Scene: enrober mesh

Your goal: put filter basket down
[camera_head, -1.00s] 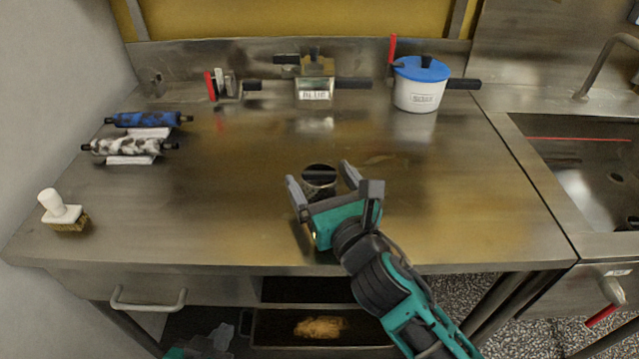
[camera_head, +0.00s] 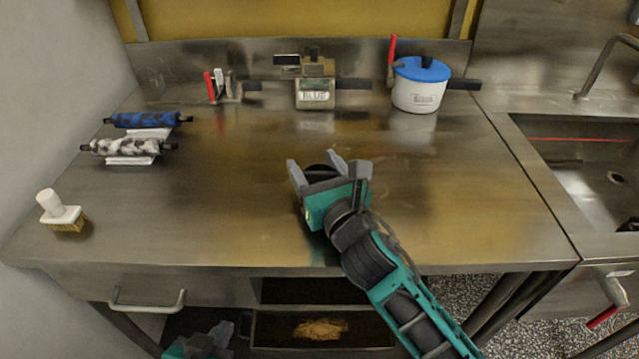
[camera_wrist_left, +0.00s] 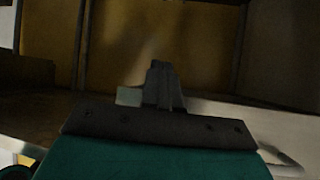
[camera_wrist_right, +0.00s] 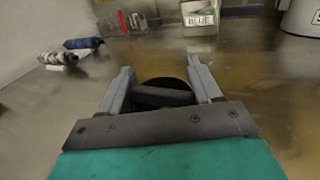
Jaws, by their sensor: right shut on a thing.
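The filter basket is a dark round piece with a crossbar, mostly hidden behind my right gripper in the head view. In the right wrist view the filter basket (camera_wrist_right: 165,84) sits between the fingers of my right gripper (camera_wrist_right: 160,75). My right gripper (camera_head: 312,166) is shut on it, over the middle of the steel worktop (camera_head: 230,190). I cannot tell whether the basket touches the worktop. My left gripper (camera_head: 205,343) is low at the bottom edge of the head view, below the worktop front. Its fingers (camera_wrist_left: 160,88) are together and empty in the left wrist view.
A box labelled BLUE (camera_head: 315,93) and a white pot with a blue lid (camera_head: 418,90) stand at the back. Two rollers (camera_head: 130,146) lie at the left, with a brush (camera_head: 60,213) nearer the front. A sink (camera_head: 590,175) is at right. Worktop around the gripper is clear.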

